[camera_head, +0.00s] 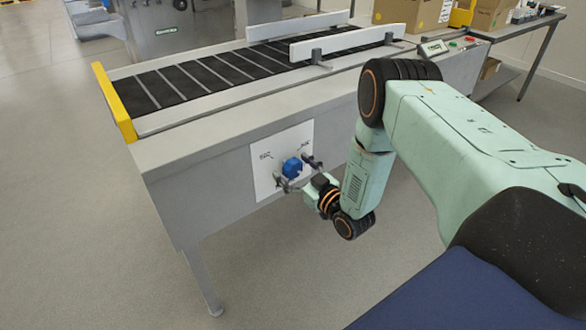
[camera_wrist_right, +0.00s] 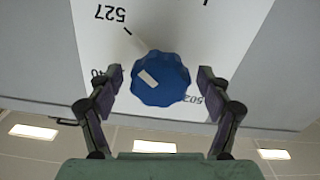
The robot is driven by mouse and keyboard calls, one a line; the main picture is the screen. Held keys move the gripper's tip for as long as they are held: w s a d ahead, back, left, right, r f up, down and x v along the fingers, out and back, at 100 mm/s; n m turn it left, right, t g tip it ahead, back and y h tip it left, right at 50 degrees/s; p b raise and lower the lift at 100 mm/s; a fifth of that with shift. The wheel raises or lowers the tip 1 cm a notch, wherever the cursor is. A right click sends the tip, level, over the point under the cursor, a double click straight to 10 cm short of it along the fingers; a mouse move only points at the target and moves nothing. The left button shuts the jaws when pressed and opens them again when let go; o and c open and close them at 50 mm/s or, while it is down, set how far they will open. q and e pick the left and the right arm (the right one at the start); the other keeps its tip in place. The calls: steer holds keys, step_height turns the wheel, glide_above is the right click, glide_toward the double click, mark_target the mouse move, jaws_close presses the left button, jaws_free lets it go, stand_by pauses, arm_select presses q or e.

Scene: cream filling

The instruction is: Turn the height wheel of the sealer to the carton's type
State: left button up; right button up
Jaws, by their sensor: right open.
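The blue height wheel (camera_head: 292,167) sits on a white dial plate (camera_head: 266,171) on the side of the sealer (camera_head: 200,165). In the right wrist view the wheel (camera_wrist_right: 170,92) has a scalloped rim and a white bar mark left of its centre. The bar lies roughly toward the left side, below 527. My right gripper (camera_wrist_right: 160,85) is open, its fingers on either side of the wheel with visible gaps. My left gripper is out of view.
The sealer's dark roller belt (camera_head: 190,83) has white guide rails (camera_head: 335,42) and a yellow end piece (camera_head: 114,102). A small control panel (camera_head: 445,46) is at its right end. Cardboard boxes (camera_head: 410,12) stand behind. The floor in front is clear.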

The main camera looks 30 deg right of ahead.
steer(key=s, duration=1.1)
steer(key=shift+s+d, duration=0.4)
steer(key=shift+d, duration=0.05)
steer(key=shift+w, duration=0.1)
steer(key=w, duration=0.8)
steer(key=w+a, duration=0.1)
steer(key=w, duration=0.3)
steer(key=shift+s+m+b, duration=0.1)
steer(key=shift+m+b, duration=0.2)
steer(key=shift+m, duration=0.1)
